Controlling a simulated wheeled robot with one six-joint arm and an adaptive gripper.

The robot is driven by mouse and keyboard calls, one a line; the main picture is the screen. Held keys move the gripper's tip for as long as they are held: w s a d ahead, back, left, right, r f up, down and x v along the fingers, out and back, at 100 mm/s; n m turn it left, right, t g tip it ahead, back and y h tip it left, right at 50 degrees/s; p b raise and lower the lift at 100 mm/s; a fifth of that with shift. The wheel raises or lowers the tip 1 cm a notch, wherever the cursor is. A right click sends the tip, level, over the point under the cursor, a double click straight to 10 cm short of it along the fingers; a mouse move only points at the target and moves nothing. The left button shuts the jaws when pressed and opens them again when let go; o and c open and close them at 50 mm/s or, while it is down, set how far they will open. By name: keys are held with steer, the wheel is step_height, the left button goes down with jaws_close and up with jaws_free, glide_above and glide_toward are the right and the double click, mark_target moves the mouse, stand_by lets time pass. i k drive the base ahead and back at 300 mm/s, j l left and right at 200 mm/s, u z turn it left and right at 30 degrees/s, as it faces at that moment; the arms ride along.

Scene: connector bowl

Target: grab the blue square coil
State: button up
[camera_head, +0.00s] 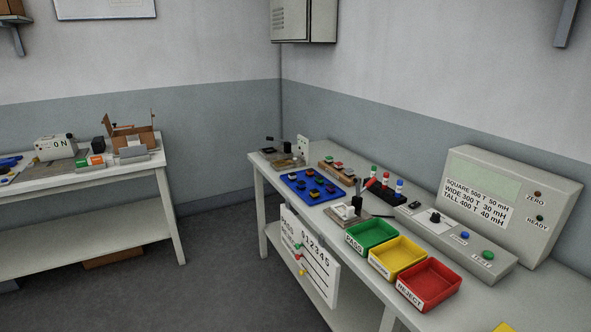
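A blue tray (313,203) lies on the right-hand bench in the camera_head view. Several small dark parts sit in it, some with orange or copper-coloured areas. They look like coils, but they are too small for me to tell which one is the blue square coil. My gripper is not in view, so I cannot see whether it is open or shut.
Green (371,238), yellow (398,259) and red (430,286) bins line the right bench's (262,186) front edge. A grey test console (540,200) stands behind them. Another bench (100,174) stands left; open floor lies between.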

mark_target(301, 186)
steer(key=i+j+z, duration=0.15)
steer(key=i+j, duration=0.95)
